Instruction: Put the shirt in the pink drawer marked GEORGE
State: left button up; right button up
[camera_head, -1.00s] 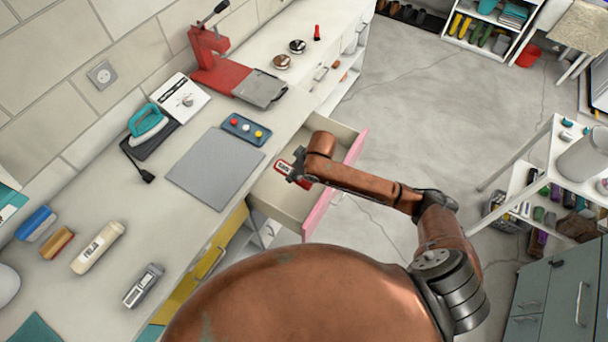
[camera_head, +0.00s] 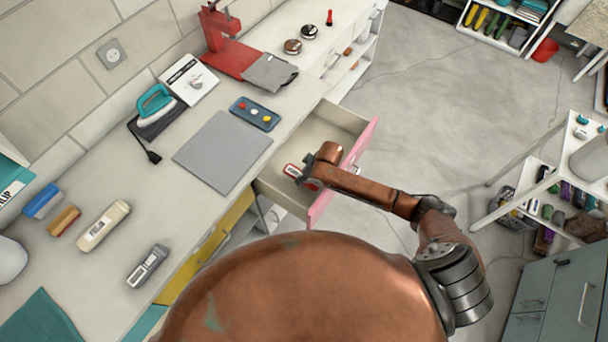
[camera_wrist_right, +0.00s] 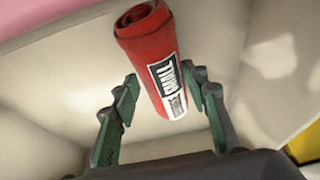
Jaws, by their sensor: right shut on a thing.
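A red rolled shirt (camera_wrist_right: 150,55) with a white label lies between the fingers of my right gripper (camera_wrist_right: 160,85) in the right wrist view. In the head view the red roll (camera_head: 292,171) shows at the tip of my right gripper (camera_head: 305,172), over the inside of an open drawer. The drawer has a pale interior (camera_head: 325,130) and a pink front (camera_head: 361,143); its name marking is not readable. My right gripper is shut on the red roll. Whether the roll touches the drawer floor is unclear. My left gripper is out of view.
A yellow drawer front (camera_head: 215,245) is left of the open drawer.

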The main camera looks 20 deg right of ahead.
jog(key=shift+f, duration=0.3)
jog(key=shift+f, duration=0.2)
jog(key=o, duration=0.9)
jog(key=shift+s, duration=0.1)
jog(key=o, duration=0.4)
jog(key=shift+s+f, duration=0.1)
jog(key=shift+f, duration=0.1)
jog(key=shift+c, duration=0.2)
jog(key=shift+r, duration=0.1)
jog(key=shift+r, duration=0.35)
jog(key=p+v, duration=0.1)
jog(key=v, duration=1.1)
jog(key=shift+r, duration=0.35)
jog(key=shift+p, duration=0.3)
